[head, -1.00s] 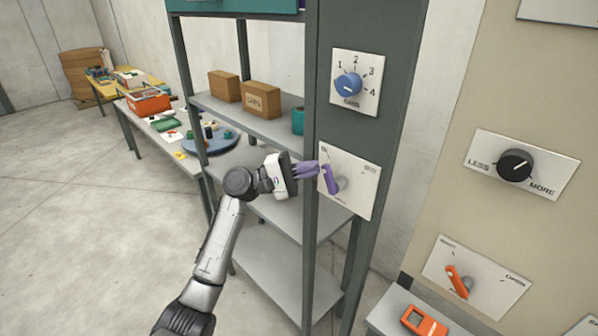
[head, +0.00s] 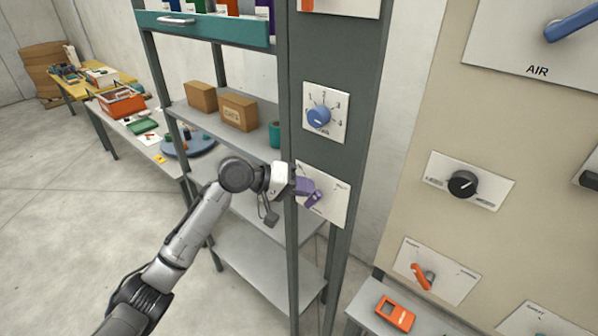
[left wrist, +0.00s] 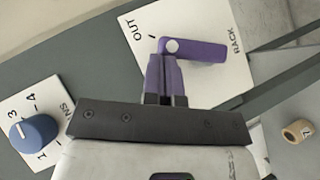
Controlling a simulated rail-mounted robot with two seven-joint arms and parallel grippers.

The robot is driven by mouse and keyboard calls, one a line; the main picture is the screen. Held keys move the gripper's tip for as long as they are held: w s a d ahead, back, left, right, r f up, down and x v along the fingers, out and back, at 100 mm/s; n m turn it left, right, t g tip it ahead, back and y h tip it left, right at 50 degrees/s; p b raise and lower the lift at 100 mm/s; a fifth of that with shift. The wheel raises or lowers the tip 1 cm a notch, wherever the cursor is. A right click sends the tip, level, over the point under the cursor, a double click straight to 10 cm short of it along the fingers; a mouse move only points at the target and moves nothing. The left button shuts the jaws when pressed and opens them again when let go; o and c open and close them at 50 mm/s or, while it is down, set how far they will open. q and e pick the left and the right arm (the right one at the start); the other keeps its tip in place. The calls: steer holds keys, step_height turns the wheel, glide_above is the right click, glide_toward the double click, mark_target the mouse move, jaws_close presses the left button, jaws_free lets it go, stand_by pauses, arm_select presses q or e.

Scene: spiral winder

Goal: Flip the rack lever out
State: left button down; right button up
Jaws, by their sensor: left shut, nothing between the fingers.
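The rack lever (head: 314,199) is purple and sits on a white plate (head: 338,205) on the grey post. In the left wrist view the lever (left wrist: 205,50) lies across the plate (left wrist: 190,20), between the printed words OUT and RACK, with a pale round spot at its left end. My left gripper (head: 302,186) is at the plate, its purple fingers shut and empty. In the left wrist view the left fingertips (left wrist: 165,62) are right beside the lever's left end; I cannot tell if they touch. The IN side is hidden there. My right gripper is not in view.
A blue dial (head: 318,117) is above the lever plate. A rack shelf (head: 240,128) with boxes lies left of the post. On the right, a beige wall carries a black knob (head: 462,184) and an orange lever (head: 423,275). The floor at left is clear.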

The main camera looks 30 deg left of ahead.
arm_select(q)
steer(key=d+y+p, duration=0.1)
steer(key=p, duration=0.2)
steer(key=shift+s+d+m, duration=0.15)
steer(key=shift+d+m, duration=0.15)
steer(key=shift+m, duration=0.1)
steer(key=shift+d+f, duration=0.1)
stand_by(0.4)
steer(key=s+a+r+p, duration=0.1)
steer(key=s+a+r, duration=0.4)
steer(key=a+r, duration=0.2)
steer(key=shift+s+a+r, duration=0.4)
steer(key=shift+a, duration=0.55)
